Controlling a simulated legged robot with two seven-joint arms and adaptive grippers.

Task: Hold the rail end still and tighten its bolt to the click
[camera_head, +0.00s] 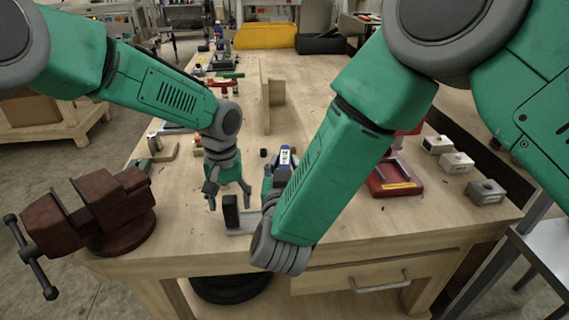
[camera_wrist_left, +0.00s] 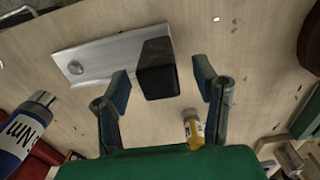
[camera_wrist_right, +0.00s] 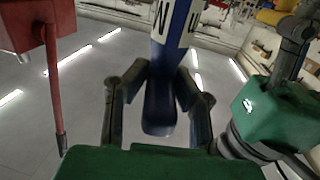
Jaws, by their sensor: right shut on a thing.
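The rail end is a flat silver bar (camera_wrist_left: 105,55) with a black block (camera_wrist_left: 158,70) at one end and a round bolt head (camera_wrist_left: 75,68) near the other. In the head view the black block (camera_head: 230,211) stands near the bench's front edge. My left gripper (camera_head: 229,192) is open just above it; in the left wrist view its fingers (camera_wrist_left: 163,78) are spread on both sides of the block, apart from it. My right gripper (camera_wrist_right: 155,85) is shut on a blue torque wrench (camera_wrist_right: 160,112) marked with Nm. In the head view my right forearm partly hides the wrench (camera_head: 285,157).
A dark red vise (camera_head: 105,210) stands at the bench's left front corner. A red tray (camera_head: 393,180) and several grey blocks (camera_head: 457,162) lie on the right. A small yellow-labelled bottle (camera_wrist_left: 194,130) stands near the rail end. An upright wooden board (camera_head: 265,95) is farther back.

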